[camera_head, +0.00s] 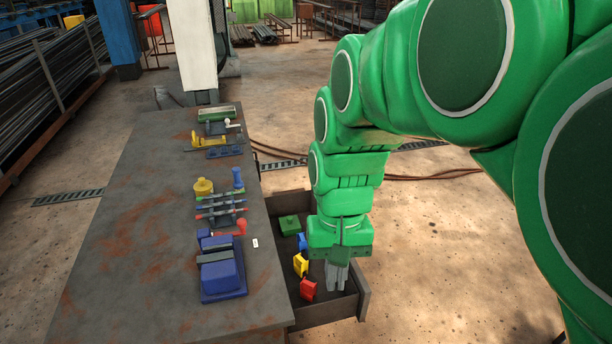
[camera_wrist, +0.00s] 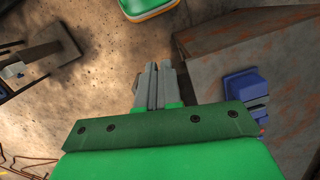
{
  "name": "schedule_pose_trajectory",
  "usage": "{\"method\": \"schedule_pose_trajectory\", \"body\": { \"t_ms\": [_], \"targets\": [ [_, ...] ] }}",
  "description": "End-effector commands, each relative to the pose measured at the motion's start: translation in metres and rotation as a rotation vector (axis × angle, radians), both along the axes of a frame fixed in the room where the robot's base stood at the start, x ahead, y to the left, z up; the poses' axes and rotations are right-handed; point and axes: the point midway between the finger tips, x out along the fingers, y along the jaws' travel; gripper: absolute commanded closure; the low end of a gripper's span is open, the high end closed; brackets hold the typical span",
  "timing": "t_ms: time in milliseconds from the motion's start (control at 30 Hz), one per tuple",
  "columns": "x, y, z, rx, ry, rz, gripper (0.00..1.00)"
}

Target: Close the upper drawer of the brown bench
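The brown bench (camera_head: 135,215) has a dark, rust-stained top. Its drawer (camera_head: 330,312) stands open on the right side in the head view, with its front panel (camera_head: 363,291) out from the bench. My gripper (camera_head: 338,278) points down, and its fingers overlap the drawer's outer end near the front panel. I cannot tell whether they touch it. In the wrist view the grey fingers (camera_wrist: 159,86) lie close together with nothing visible between them. The bench also shows at the right there (camera_wrist: 275,75). Whether a lower drawer exists is hidden.
The drawer holds a green block (camera_head: 289,224), a yellow piece (camera_head: 300,265), a red piece (camera_head: 307,289) and a partly hidden blue piece. A blue vise (camera_head: 222,272) and several tools stand on the bench top. The floor (camera_head: 440,270) to the right is open.

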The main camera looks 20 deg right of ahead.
Motion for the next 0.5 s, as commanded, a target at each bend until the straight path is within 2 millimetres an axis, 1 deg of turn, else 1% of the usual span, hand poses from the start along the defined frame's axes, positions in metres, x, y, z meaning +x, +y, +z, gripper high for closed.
{"method": "schedule_pose_trajectory", "body": {
  "t_ms": [33,100,333,500],
  "targets": [
    [0.013,-0.001,0.000,0.005,0.002,-0.022,1.00],
    [0.030,-0.003,0.001,0.010,0.003,-0.055,1.00],
    [0.084,-0.012,0.001,0.029,0.006,-0.162,1.00],
    [0.123,-0.022,-0.004,0.041,0.012,-0.244,1.00]
  ]
}}
